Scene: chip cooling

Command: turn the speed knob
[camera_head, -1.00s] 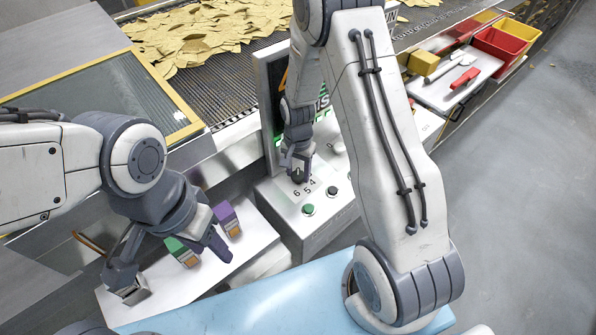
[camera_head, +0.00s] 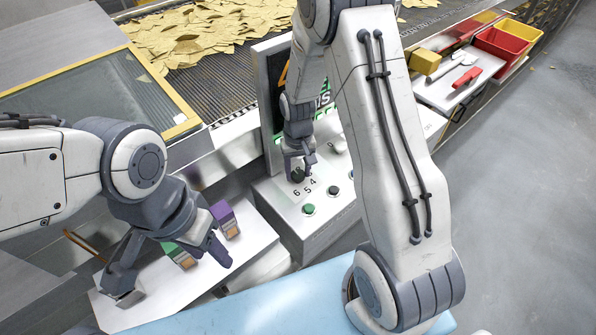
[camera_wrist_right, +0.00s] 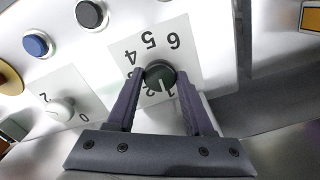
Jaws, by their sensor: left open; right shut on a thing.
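The dark round speed knob (camera_wrist_right: 160,73) sits on a white dial plate with numbers up to 6 in the right wrist view. Its pale pointer mark is near the 1 and 2. My right gripper (camera_wrist_right: 158,80) has a finger on each side of the knob and is shut on it. In the head view the right gripper (camera_head: 299,170) reaches down onto the control panel (camera_head: 318,225), and the knob is mostly covered. My left gripper (camera_head: 172,273) is open and empty over the white surface at the lower left.
A green button (camera_head: 308,209) and a black button (camera_head: 333,190) stand close to the dial. A white knob (camera_wrist_right: 60,110) and a blue button (camera_wrist_right: 38,44) are on the panel too. Purple (camera_head: 225,218) and green (camera_head: 178,255) boxes stand near the left gripper. A screen (camera_head: 268,95) rises behind.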

